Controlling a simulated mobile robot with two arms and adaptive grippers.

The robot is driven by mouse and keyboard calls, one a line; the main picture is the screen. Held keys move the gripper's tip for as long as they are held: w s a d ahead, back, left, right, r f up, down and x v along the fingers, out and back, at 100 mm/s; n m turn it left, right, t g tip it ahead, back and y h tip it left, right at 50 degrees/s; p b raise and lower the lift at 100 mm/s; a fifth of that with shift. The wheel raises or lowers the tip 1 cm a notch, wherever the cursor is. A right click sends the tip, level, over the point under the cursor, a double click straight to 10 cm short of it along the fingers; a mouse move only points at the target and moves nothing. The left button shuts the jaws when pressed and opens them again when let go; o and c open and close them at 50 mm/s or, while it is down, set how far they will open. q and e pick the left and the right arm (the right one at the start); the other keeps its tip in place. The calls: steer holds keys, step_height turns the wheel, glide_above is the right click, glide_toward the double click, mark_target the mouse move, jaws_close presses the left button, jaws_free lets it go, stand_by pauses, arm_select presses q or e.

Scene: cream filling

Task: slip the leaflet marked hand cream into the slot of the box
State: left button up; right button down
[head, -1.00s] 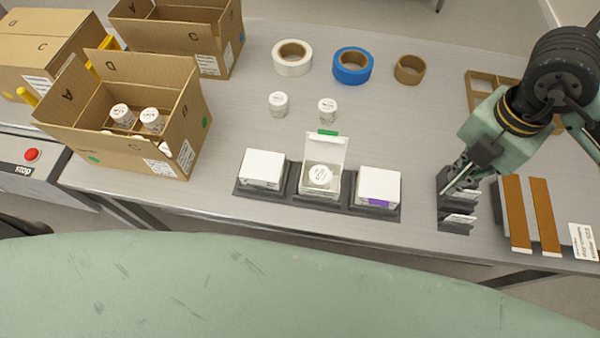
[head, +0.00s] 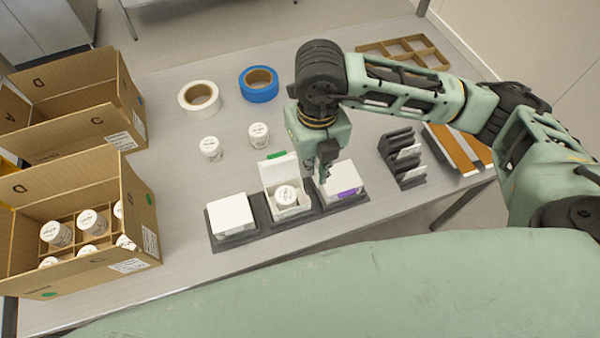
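The open white box (head: 290,211) sits in the middle of a dark holder (head: 265,219). Its lid with a green tab stands up at the back, and a white jar (head: 286,194) stands inside. The slot cannot be made out. My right gripper (head: 324,181) points down beside the open box's right side, by the closed right box. Its fingers look close together, but whether they hold a leaflet is too small to tell. White leaflets (head: 409,152) show in the dark rack (head: 391,150) to the right; their print is unreadable. My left gripper is not in view.
Closed white boxes flank the open one, left (head: 230,213) and right (head: 345,177), the right one with a purple label. Two loose jars (head: 211,148) stand behind. White tape (head: 199,97) and blue tape (head: 259,84) lie farther back. A carton of jars (head: 140,205) is at left.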

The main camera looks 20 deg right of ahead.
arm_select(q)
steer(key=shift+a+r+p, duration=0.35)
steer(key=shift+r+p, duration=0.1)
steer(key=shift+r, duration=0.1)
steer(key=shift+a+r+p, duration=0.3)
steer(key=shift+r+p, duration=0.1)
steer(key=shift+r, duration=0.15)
arm_select(e)
step_height(320, 180, down, 6)
steer(key=a, duration=0.2)
steer(key=shift+w+a+r, duration=0.2)
steer(key=shift+w+a, duration=0.05)
steer(key=shift+f+b, duration=0.6)
steer(key=shift+b, duration=0.15)
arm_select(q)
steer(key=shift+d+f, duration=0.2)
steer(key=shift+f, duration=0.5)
arm_select(e)
steer(key=c, duration=2)
jaws_free()
